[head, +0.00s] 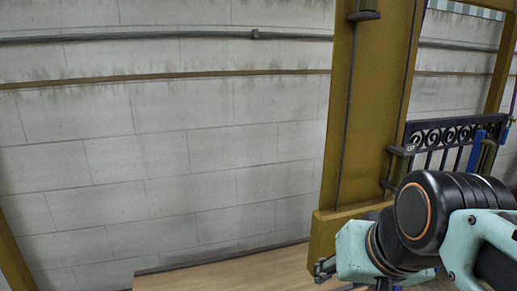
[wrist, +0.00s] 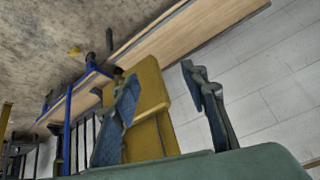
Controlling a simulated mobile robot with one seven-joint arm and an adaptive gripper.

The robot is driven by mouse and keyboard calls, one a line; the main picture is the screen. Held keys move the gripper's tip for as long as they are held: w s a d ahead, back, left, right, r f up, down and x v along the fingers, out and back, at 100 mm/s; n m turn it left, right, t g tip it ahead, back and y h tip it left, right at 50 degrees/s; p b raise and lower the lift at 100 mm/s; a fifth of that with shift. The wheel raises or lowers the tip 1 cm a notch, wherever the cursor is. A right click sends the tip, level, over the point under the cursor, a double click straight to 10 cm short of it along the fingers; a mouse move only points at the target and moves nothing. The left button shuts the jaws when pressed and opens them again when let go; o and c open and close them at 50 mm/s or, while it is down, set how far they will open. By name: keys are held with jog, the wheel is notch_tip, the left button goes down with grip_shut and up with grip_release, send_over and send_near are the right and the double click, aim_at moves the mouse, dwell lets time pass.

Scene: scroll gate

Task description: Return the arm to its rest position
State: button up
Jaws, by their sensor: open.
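My arm reaches in from the lower right of the head view, in front of a yellow post. My gripper (wrist: 160,80) shows in the wrist view with its two fingers spread apart and nothing between them. Blue bars (wrist: 68,130) show at the left of the wrist view.
The thick yellow post (head: 362,110) stands close beside my arm; it also shows behind the fingers in the wrist view (wrist: 150,90). A pale block wall (head: 170,130) with pipes fills the back. The space left of the post looks clear.

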jog(key=s+f+n+g+b, duration=0.1)
jog(key=s+f, duration=0.3)
jog(key=f, duration=0.3)
notch_tip(320, 180, up, 38)
jog(key=p, duration=3.7)
jog(key=shift+w+a+h+p, duration=0.2)
jog(key=shift+w+h+p, duration=0.05)
jog(key=shift+h+p, duration=0.05)
